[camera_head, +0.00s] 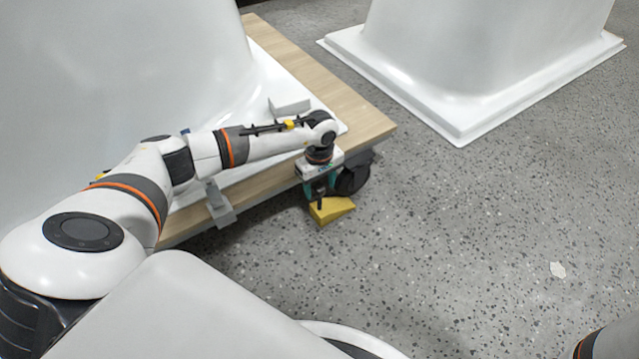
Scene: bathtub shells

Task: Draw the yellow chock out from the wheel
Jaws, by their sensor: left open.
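The yellow chock (337,211) is a wedge on the grey floor, beside the black wheel (354,178) under the corner of the wooden dolly (366,117). My left arm reaches in from the left over the dolly, and its hand points down at that corner. My left gripper (319,201) is open, with its fingers at the chock's left part. The hand hides part of the chock and of the wheel, and I cannot tell whether the fingers touch the chock. My right gripper is out of view; only a piece of the right arm shows at the bottom right corner.
A large white bathtub shell (110,75) stands on the dolly. A second white shell (480,60) stands on the floor at the upper right. Grey metal brackets (220,203) sit on the dolly's edge. The speckled floor (460,230) right of the chock is clear apart from a pale patch.

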